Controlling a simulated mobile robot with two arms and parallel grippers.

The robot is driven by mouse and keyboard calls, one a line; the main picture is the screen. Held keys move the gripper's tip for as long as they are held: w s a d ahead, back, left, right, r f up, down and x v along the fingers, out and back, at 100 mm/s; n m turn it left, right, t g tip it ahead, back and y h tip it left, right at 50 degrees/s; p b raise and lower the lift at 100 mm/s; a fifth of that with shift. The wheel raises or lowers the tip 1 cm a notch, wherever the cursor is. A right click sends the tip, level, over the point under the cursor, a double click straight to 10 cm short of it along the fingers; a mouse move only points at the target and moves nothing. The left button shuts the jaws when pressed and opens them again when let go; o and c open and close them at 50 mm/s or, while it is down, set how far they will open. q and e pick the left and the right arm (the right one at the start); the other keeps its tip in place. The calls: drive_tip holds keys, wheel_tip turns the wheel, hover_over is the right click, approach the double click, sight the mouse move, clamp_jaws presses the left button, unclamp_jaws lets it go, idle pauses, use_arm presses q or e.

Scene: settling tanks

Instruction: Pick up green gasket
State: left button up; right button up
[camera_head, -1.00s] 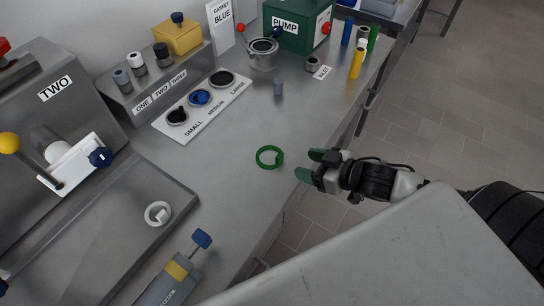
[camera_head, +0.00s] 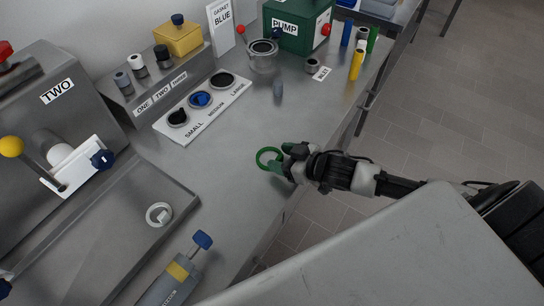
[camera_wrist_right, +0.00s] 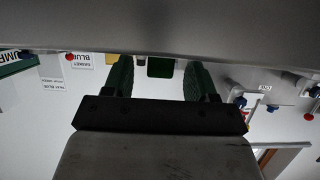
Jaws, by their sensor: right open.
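The green gasket (camera_head: 259,158) is a ring with a small raised tab, lying on the grey steel bench near its right edge in the head view. My right gripper (camera_head: 281,157) has come in from the right and is at the ring's right side, its green fingers apart and partly covering it. In the right wrist view, my gripper (camera_wrist_right: 160,64) is open with one green finger on each side. A dark green block (camera_wrist_right: 160,68), apparently the gasket's tab, shows between them, with no visible grip on it. My left gripper is not in view.
A white tray labelled small, medium, large (camera_head: 193,120) lies beyond the gasket. A grey cylinder with a blue knob (camera_head: 202,240) lies nearer. The bench around the gasket is clear.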

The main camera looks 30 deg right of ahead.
drive_tip(key=c, duration=1)
drive_tip(key=shift+r, duration=0.1)
